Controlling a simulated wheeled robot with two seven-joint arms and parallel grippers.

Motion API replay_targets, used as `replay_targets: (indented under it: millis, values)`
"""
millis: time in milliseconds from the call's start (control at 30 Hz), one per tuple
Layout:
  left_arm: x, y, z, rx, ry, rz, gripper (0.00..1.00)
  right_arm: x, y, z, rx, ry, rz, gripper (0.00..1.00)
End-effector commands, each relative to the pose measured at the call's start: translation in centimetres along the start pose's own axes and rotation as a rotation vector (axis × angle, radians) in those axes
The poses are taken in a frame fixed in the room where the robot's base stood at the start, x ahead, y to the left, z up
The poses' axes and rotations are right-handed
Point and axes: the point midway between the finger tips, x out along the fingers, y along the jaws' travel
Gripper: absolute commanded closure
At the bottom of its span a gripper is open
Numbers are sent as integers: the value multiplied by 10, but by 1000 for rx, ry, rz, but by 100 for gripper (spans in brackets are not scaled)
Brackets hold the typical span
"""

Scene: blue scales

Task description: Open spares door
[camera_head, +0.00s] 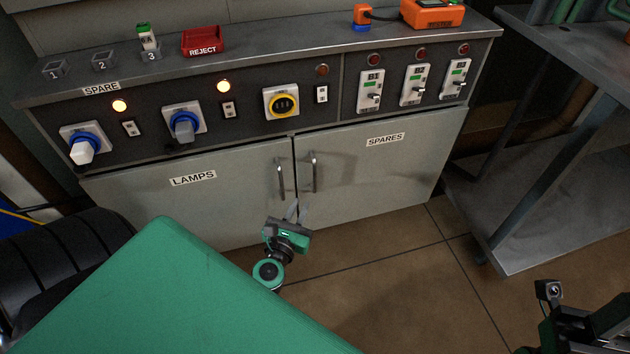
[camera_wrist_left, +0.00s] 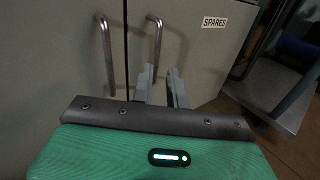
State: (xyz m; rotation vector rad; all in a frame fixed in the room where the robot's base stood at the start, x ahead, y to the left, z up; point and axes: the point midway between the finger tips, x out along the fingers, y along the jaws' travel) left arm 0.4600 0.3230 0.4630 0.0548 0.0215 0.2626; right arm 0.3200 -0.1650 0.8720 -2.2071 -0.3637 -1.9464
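The spares door (camera_head: 385,165) is the right door of the grey cabinet and is shut. Its vertical metal handle (camera_head: 313,172) is near its left edge. The handle also shows in the left wrist view (camera_wrist_left: 157,40). My left gripper (camera_head: 296,208) is just below and in front of the door handles. In the left wrist view its two fingers (camera_wrist_left: 162,80) stand apart, with the lower end of the spares handle seen between them. I cannot tell whether they touch it. My right gripper (camera_head: 590,335) is partly in view at the bottom right; its fingers are not clear.
The lamps door (camera_head: 190,200) is shut, with its own handle (camera_head: 281,180) close beside the spares handle. A grey metal table (camera_head: 575,60) with a low shelf (camera_head: 540,210) stands at the right. The floor (camera_head: 400,260) before the spares door is clear.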

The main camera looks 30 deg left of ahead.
Motion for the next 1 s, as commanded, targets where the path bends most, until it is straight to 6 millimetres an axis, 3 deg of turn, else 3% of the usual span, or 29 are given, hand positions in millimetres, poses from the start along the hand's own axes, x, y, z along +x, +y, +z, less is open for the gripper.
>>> replay_targets:
  millis: [100,267,800,1000]
  values:
    - [1,3,3,-57,-14,12,84,1,0,-16,1,50,0,64]
    - [14,4,7,-67,-16,14,84,4,0,-18,1,51,1,64]
    - [109,5,7,-62,-16,12,84,1,0,-16,2,27,5,64]
    - [131,5,6,-62,-14,12,84,0,0,-15,3,27,5,64]
